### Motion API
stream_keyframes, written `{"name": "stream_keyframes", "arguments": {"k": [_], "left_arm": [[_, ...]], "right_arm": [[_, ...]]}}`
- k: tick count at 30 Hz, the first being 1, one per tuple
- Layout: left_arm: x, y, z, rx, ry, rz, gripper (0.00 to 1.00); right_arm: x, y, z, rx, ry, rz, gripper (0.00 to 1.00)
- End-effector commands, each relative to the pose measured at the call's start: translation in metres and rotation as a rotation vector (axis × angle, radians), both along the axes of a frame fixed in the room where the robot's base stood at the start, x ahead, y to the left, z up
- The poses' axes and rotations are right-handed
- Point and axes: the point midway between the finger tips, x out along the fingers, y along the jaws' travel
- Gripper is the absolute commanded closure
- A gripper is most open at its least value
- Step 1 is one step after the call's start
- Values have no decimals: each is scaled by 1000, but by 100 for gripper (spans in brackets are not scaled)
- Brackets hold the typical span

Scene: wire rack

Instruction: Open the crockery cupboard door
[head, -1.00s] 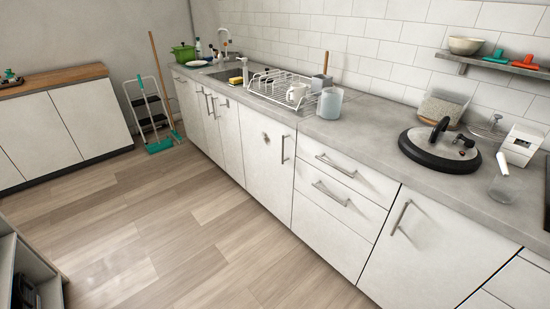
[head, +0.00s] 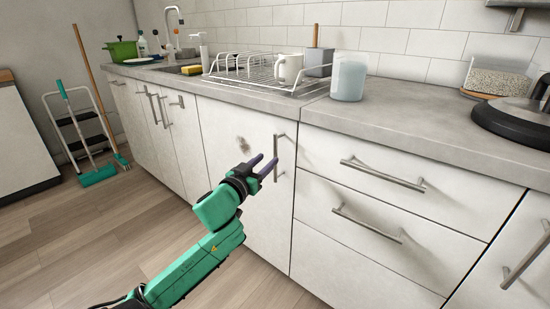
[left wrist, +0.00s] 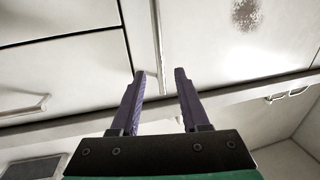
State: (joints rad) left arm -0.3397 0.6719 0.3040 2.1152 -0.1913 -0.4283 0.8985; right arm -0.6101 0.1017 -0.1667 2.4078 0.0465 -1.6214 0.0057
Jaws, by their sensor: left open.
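A white cupboard door (head: 235,190) with a dark smudge stands below the counter and looks closed. Its vertical metal bar handle (head: 279,158) is near the door's right edge. My left gripper (head: 268,163) reaches up to the handle with its purple fingers apart. In the left wrist view the open fingers (left wrist: 160,77) point at the door (left wrist: 220,50), and the handle (left wrist: 157,35) runs down toward the gap between the fingertips. I cannot tell whether they touch it. My right gripper is not in view.
Drawers with bar handles (head: 365,205) are right of the door, and more cupboard doors (head: 150,125) are left. The counter (head: 420,125) holds a dish rack (head: 245,72) and a pale container (head: 348,78). Floor (head: 60,240) is free at left; a broom (head: 95,85) leans behind.

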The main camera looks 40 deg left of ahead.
Motion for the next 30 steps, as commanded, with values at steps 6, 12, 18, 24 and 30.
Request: {"name": "stream_keyframes", "arguments": {"k": [6, 12, 18, 24, 30], "left_arm": [[49, 12, 0, 2, -2, 3, 55], [67, 16, -1, 1, 1, 2, 55], [69, 16, -1, 1, 2, 2, 55], [68, 16, -1, 1, 2, 2, 100], [68, 16, -1, 1, 2, 2, 100]], "right_arm": [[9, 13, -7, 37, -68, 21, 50], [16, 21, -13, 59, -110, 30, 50], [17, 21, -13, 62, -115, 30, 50], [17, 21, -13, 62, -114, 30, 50], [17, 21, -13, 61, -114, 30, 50]]}}
